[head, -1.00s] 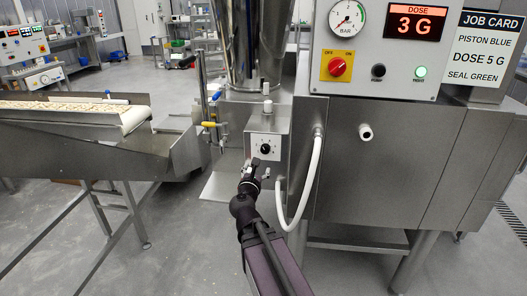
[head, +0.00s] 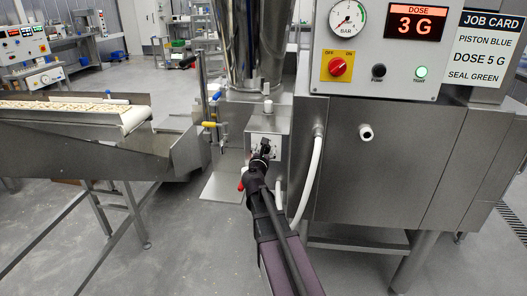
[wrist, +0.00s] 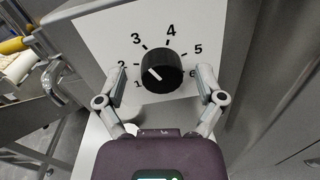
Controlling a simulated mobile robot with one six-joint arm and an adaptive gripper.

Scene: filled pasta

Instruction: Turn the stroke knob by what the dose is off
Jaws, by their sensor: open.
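The stroke knob (wrist: 161,70) is a round black knob with a white pointer line on a white dial plate (wrist: 100,31) numbered 1 to 6. In the wrist view its pointer aims lower left or upper left; I cannot tell which number it marks. My gripper (wrist: 161,84) is open, with one finger on each side of the knob and gaps visible. In the head view my gripper (head: 263,149) is in front of the dial and hides the knob. The dose display (head: 417,24) reads 3 G. The job card (head: 485,45) reads piston blue, dose 5 G, seal green.
A white hose (head: 310,185) hangs just right of the dial box. A yellow-handled valve (head: 211,124) stands to its left, and the conveyor (head: 135,121) is further left. The red on/off switch (head: 340,67) and pressure gauge (head: 347,18) are above right.

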